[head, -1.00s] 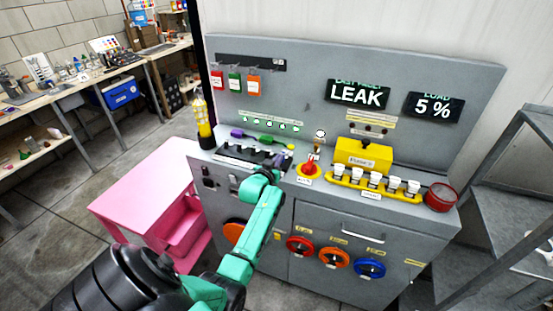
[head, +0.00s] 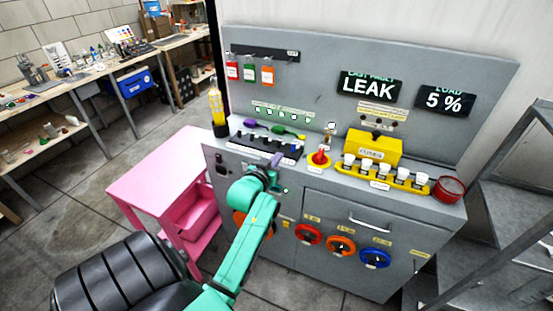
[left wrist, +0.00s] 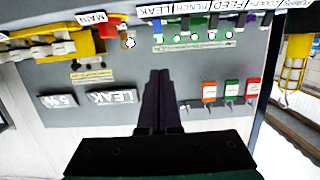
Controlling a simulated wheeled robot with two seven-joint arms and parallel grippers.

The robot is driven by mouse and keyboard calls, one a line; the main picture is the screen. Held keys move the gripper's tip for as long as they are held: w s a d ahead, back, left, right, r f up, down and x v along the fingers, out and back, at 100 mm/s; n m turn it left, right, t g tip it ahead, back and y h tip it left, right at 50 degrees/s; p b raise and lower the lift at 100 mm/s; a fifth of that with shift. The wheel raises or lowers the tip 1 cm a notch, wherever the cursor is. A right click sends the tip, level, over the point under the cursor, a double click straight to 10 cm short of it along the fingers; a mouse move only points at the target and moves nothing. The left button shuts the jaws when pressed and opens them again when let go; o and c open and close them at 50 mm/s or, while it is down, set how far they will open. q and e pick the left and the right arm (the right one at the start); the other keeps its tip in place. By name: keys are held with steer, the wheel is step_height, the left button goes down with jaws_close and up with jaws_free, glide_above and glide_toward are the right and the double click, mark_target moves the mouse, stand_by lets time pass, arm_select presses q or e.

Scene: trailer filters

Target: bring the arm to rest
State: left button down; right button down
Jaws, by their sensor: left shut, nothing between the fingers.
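My left arm reaches in from the lower left of the head view, in teal and black. Its gripper (head: 277,160) is over the front edge of the grey console (head: 330,250), left of the red knob (head: 319,158). In the left wrist view the two dark fingers (left wrist: 160,98) lie side by side, shut and empty. They show in front of the console's back panel, between the LEAK display (left wrist: 111,97) and the hanging tags. That view is upside down. My right gripper is in neither view.
A yellow box (head: 374,147), white-capped pieces and a red round container (head: 448,187) stand on the console's right side. A pink table (head: 160,170) is left, grey shelving (head: 515,210) right. Floor shows between pink table and workbench.

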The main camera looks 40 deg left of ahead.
arm_select(q)
steer(key=shift+s+r, duration=0.1)
stand_by(0.4)
steer(key=shift+d, duration=0.15)
steer(key=s+d+f+m+g+h, duration=0.15)
steer(key=s+d+f, duration=0.25)
steer(key=f, duration=0.7)
steer(key=s+d+f+m+g+h, duration=0.1)
steer(key=s+d+f+g, duration=0.25)
steer(key=f, duration=0.85)
steer(key=s+d+f+m+g+h, duration=0.15)
steer(key=s+d+f, duration=0.25)
steer(key=f, duration=0.7)
steer(key=s+d+f+g, duration=0.1)
steer(key=s+f+g, duration=0.1)
steer(key=s+f, duration=0.3)
steer(key=s+d+f+m+g, duration=0.1)
steer(key=s+f+g, duration=0.2)
steer(key=s, duration=1.1)
steer(key=s+d+f+m+g+h, duration=0.1)
steer(key=s+d+f+g, duration=0.1)
steer(key=s+f, duration=0.5)
steer(key=shift+s+b, duration=0.45)
steer(key=shift+s, duration=0.8)
steer(key=shift+d+f, duration=0.1)
